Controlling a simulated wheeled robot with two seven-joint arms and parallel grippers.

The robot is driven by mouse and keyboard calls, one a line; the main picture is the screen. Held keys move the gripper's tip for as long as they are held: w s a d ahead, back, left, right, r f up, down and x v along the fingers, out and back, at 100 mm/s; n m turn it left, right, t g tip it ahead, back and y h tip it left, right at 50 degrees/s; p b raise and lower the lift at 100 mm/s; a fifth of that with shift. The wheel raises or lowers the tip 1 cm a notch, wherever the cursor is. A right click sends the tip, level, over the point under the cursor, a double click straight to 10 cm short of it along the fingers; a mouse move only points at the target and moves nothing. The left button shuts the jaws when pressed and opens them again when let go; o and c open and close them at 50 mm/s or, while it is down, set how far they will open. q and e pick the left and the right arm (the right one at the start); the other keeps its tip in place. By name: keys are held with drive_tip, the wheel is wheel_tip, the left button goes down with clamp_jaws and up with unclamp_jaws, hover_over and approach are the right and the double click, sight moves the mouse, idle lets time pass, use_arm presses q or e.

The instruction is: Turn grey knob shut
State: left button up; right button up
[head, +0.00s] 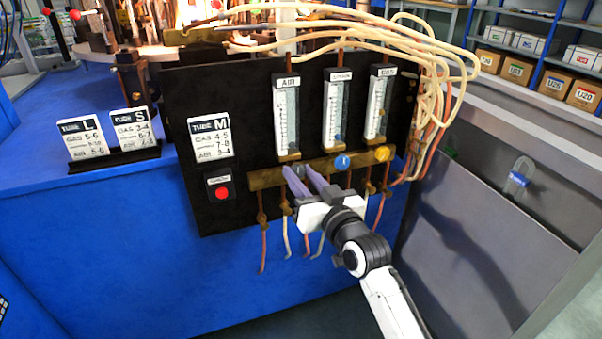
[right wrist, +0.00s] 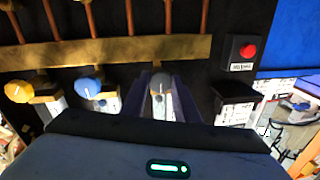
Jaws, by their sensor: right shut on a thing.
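The grey knob (right wrist: 161,82) is on the brass bar (right wrist: 118,55) below the AIR flow tube (head: 287,115). My right gripper (head: 299,172) is at this knob, with its purple fingers on either side and shut on it. In the right wrist view the knob's top shows between the fingertips (right wrist: 160,84), with a pale mark on it. In the head view the fingers largely hide the knob. My left gripper is not in view.
A blue knob (head: 342,162) and a yellow knob (head: 381,154) sit on the same bar, right of the grey one. A red button (head: 222,193) is at the panel's lower left. Thin pipes hang below the bar. Pale hoses (head: 430,45) loop around the panel's top right.

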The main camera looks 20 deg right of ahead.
drive_tip(key=o, duration=1.1)
drive_tip(key=shift+c, duration=0.2)
drive_tip(key=shift+s, duration=0.1)
use_arm(q)
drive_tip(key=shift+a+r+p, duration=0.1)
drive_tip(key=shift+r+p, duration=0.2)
drive_tip(key=shift+p, duration=0.75)
use_arm(e)
drive_tip(key=s+d, duration=0.1)
drive_tip(key=s, duration=0.9)
drive_tip(key=shift+d, duration=0.15)
drive_tip(key=shift+f, duration=0.15)
